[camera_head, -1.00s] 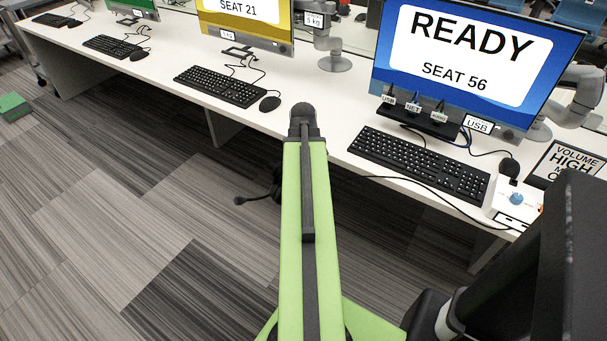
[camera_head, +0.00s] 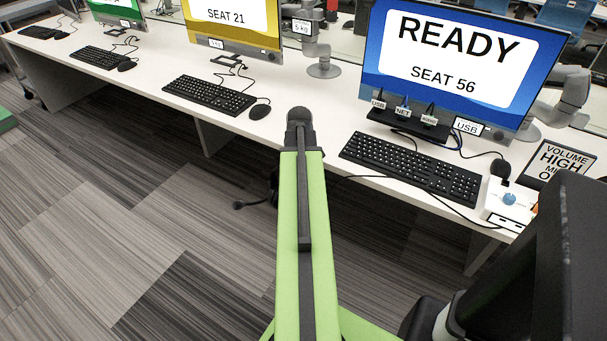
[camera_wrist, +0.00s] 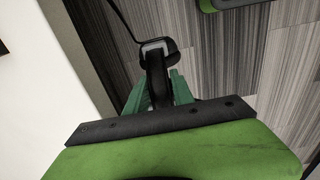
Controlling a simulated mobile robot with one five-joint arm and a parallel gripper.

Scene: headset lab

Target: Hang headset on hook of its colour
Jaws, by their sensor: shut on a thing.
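A dark headset (camera_wrist: 158,50) with a grey clip-like part is between the teal fingers of my gripper (camera_wrist: 159,90) in the wrist view. The fingers are shut on it, and it hangs over the carpet beside the white desk edge. In the head view only its thin microphone boom (camera_head: 250,203) shows at the left of my green arm. The arm hides the rest and my gripper. I cannot tell a colour mark on the headset. No hook shows clearly in either view.
The long white desk (camera_head: 330,125) carries a blue monitor (camera_head: 380,75), a yellow monitor (camera_head: 235,47), a green monitor (camera_head: 118,12) and several keyboards. A white control box (camera_head: 508,199) stands near the right end. A green object (camera_head: 5,121) is on the floor at the left. Open carpet lies front left.

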